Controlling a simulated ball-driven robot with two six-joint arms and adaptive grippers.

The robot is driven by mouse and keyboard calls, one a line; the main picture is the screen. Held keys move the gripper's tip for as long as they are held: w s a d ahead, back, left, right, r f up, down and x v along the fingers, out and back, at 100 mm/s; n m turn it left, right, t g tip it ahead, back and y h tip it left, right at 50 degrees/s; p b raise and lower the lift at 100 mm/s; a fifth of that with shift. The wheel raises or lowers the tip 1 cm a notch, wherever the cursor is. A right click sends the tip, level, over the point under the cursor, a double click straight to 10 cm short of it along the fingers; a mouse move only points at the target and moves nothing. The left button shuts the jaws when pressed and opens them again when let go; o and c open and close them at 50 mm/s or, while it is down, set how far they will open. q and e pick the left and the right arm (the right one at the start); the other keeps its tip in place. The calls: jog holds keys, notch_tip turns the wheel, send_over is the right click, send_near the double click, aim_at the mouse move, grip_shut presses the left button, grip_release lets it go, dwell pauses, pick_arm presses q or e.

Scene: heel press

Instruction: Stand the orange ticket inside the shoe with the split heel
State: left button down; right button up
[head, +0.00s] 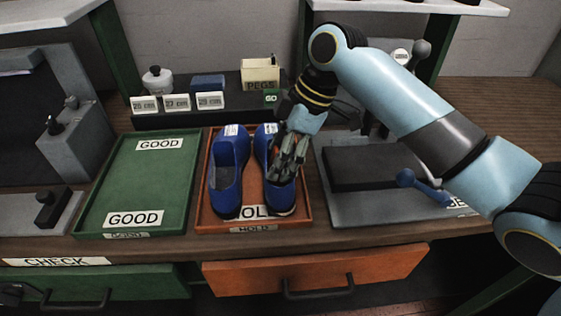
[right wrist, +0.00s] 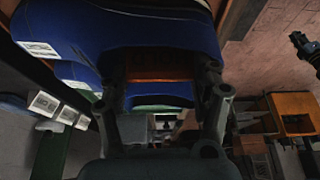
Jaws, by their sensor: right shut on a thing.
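Two blue shoes stand side by side in the orange HOLD tray (head: 203,218). The left shoe (head: 226,172) shows its dark opening. The right shoe (head: 262,160) is partly covered by my right gripper (head: 284,174), and a pale edge shows low at its near end. In the right wrist view the near shoe (right wrist: 140,25) fills the top, and my right gripper's fingers (right wrist: 163,92) reach up to it. The right gripper is shut on the right shoe. I cannot make out the orange ticket. A dark part, perhaps my left gripper (head: 16,294), shows at the lower left corner.
The green GOOD tray (head: 148,180) is empty on the left. A grey press base (head: 340,208) stands right of the HOLD tray. Drawers (head: 318,272) are below the bench edge.

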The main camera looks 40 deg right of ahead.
jog(key=shift+f, duration=1.2)
jog(key=shift+f, duration=0.1)
jog(key=o, duration=0.5)
jog(key=shift+c, duration=0.2)
jog(key=v, duration=1.2)
jog(key=shift+b, duration=0.3)
jog(key=shift+s, duration=0.2)
